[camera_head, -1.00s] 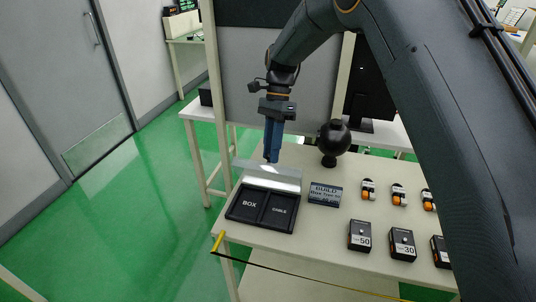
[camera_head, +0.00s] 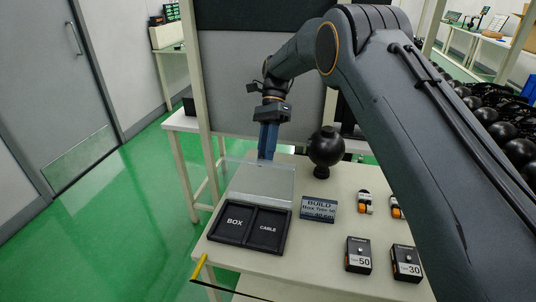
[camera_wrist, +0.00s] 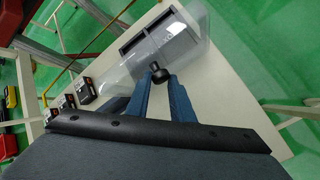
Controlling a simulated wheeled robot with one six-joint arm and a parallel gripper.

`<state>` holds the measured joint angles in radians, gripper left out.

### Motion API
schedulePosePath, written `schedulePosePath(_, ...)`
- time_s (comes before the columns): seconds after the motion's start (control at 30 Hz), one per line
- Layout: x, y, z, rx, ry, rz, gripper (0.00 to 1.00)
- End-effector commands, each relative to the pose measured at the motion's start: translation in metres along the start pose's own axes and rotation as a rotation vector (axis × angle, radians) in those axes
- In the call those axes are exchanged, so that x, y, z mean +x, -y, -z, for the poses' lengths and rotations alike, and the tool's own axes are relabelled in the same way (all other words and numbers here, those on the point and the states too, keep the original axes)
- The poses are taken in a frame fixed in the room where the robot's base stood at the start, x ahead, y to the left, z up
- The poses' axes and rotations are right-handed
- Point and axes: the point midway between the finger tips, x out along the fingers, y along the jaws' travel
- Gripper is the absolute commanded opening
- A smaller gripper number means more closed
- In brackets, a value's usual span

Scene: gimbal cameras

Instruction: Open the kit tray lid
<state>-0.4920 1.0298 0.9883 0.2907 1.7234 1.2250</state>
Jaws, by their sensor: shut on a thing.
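The black kit tray (camera_head: 247,244), with compartments marked BOX and CABLE, lies at the table's front left corner. Its clear lid (camera_head: 262,181) stands raised at the tray's back, and both compartments show uncovered from the front. My gripper (camera_head: 266,156), with blue fingers, is at the lid's far upper edge. In the wrist view my gripper (camera_wrist: 161,84) is shut on the lid's small black knob (camera_wrist: 158,72). The clear lid (camera_wrist: 130,77) spreads beyond the fingers there, with the tray (camera_wrist: 152,37) seen behind it. The lid's exact tilt is hard to tell.
A BUILD sign (camera_head: 319,209) stands right of the tray. A black ball on a stand (camera_head: 325,150) is right of my gripper. Boxes marked 50 (camera_head: 358,255) and 30 (camera_head: 406,263) and small orange-and-black parts (camera_head: 365,203) lie further right.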

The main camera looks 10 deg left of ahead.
Motion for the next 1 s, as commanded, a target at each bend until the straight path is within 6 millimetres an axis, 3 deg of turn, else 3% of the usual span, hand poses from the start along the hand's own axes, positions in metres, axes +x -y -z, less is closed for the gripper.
schedulePosePath(0.03,0.0101,0.0038,-0.0054,-0.004,0.012,-0.011,0.0)
schedulePosePath(0.3,0.0099,0.0037,-0.0061,-0.004,0.014,-0.011,0.0)
schedulePosePath(0.33,0.0099,0.0038,-0.006,-0.004,0.014,-0.011,0.26)
schedulePosePath(0.43,0.0095,0.0031,-0.0055,-0.003,0.015,-0.012,0.4)
schedulePosePath(1.0,0.0017,0.0002,0.0022,0.005,0.016,-0.007,0.4)
